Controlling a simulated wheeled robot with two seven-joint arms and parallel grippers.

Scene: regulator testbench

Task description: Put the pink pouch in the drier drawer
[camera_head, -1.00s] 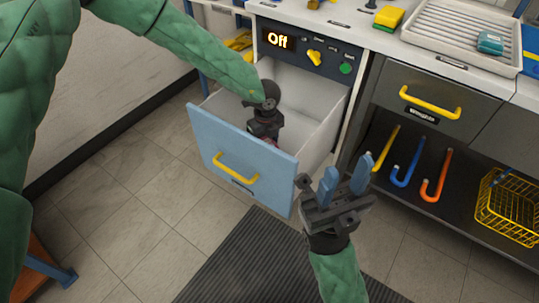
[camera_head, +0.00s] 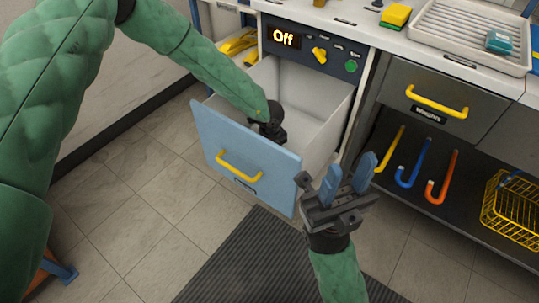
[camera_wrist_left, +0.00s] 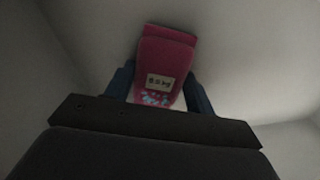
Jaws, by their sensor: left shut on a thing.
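The drier drawer (camera_head: 245,152) is pulled open below the panel that reads "Off". It has a blue front, a yellow handle and a white inside. My left arm reaches down into it, and the left fingers are hidden behind the drawer front in the head view. In the left wrist view the pink pouch (camera_wrist_left: 163,68) with a small label sits between the left gripper's fingers (camera_wrist_left: 160,90), which are shut on it. Pale drawer walls surround it. My right gripper (camera_head: 348,177) is open and empty, to the right of the drawer front.
A grey drawer (camera_head: 436,103) with a yellow handle is shut to the right. The counter holds a white tray (camera_head: 470,40) and a sponge (camera_head: 396,16). The floor in front is clear.

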